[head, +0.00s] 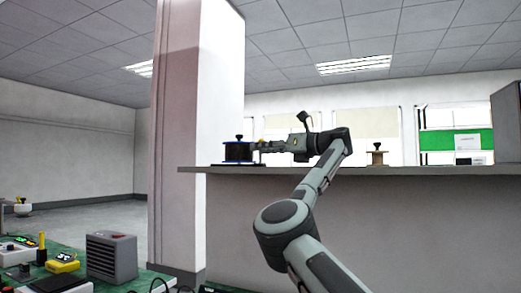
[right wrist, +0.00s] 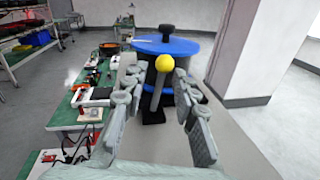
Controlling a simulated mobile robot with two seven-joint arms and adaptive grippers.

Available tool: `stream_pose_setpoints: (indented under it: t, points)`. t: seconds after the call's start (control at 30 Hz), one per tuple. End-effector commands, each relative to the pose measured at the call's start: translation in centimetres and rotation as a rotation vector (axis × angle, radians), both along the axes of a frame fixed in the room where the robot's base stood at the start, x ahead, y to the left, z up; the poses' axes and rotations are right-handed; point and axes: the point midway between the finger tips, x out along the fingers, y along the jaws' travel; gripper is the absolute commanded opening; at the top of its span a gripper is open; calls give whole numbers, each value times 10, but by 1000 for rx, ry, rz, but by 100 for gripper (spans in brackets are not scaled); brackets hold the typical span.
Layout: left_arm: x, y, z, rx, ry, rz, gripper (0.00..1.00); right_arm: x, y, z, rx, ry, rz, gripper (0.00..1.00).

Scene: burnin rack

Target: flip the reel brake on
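The reel, with blue flanges and a black drum, stands upright on the counter in the head view (head: 238,152) and at the top middle of the right wrist view (right wrist: 178,46). A black knob tops it. The brake lever (right wrist: 157,92), a dark stick with a yellow ball knob (right wrist: 164,63), stands in front of the reel. My right gripper (right wrist: 160,78) is open, its fingers on either side of the lever with gaps visible. In the head view the right gripper (head: 262,148) is just right of the reel. My left gripper is not in view.
The counter (head: 400,171) is a long raised shelf. A small wooden spool (head: 377,157) stands on it farther right. A pillar (head: 178,130) rises left of the reel. A green bench with a grey box (head: 112,256) and several devices is at lower left.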

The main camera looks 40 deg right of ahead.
Motion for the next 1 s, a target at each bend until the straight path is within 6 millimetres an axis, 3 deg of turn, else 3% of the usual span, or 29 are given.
stream_pose_setpoints:
  t: [0.3,0.5,0.93,1.0]
  points:
    - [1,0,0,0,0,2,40,-64,-20,2,1,-2,-5,28]
    - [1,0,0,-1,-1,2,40,-94,-28,3,1,-2,-4,28]
    - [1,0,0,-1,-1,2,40,-105,-31,3,0,-1,-1,28]
    - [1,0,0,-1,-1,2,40,-105,-31,3,0,-1,-1,20]
